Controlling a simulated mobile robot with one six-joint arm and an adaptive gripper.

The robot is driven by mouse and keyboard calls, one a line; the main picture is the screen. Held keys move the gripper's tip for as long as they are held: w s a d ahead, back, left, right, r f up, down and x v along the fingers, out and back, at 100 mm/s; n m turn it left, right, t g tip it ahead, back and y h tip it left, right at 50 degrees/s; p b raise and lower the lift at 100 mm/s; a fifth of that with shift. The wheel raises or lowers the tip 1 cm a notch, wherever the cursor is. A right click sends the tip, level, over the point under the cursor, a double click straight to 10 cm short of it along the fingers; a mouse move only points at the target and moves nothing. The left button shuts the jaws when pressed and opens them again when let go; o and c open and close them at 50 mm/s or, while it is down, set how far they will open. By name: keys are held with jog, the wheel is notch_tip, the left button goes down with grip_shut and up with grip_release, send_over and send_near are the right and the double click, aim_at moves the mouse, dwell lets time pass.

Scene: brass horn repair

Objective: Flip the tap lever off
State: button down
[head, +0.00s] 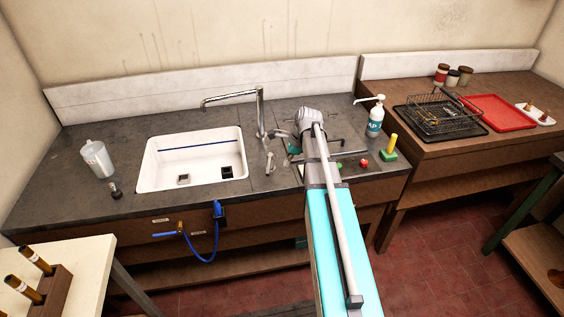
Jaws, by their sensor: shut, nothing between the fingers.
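The chrome tap (259,112) stands behind the right side of the white sink (148,172), its spout reaching left over the basin. A small chrome lever (278,133) sticks out to the right from the tap's base, close to the left side of my wrist. I cannot tell whether I touch it. My arm reaches up from the bottom of the head view over the counter, ending in a grey wrist right of the tap. No water stream is visible below the spout.
A small grey fitting (269,161) stands on the counter (70,155) by the sink. A soap bottle (376,122), a yellow-handled brush (390,147) and a red knob (363,163) are right of my arm. A squeeze bottle (97,158) stands left. A blue hose (203,255) hangs in front.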

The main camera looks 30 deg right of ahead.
jog(key=p+v, duration=0.6)
jog(key=v, duration=0.1)
jog(key=shift+s+r, duration=0.15)
jog(key=shift+r, duration=0.1)
dwell(0.7)
jog(key=s+a+f+n+h+b, duration=0.1)
jog(key=s+a+n, duration=0.3)
jog(key=a+n, duration=0.3)
jog(key=s+a+f+n+g+h+b, duration=0.1)
jog(key=s+a+f+n, duration=0.1)
jog(key=s+a+n, duration=0.2)
jog(key=s+a+f+n+h+b, duration=0.1)
jog(key=s+a+n, duration=0.4)
jog(key=a+n, duration=0.5)
jog(key=shift+a+f+n+g+h+b, duration=0.35)
jog(key=shift+f+n, duration=0.25)
jog(key=shift+n, duration=0.2)
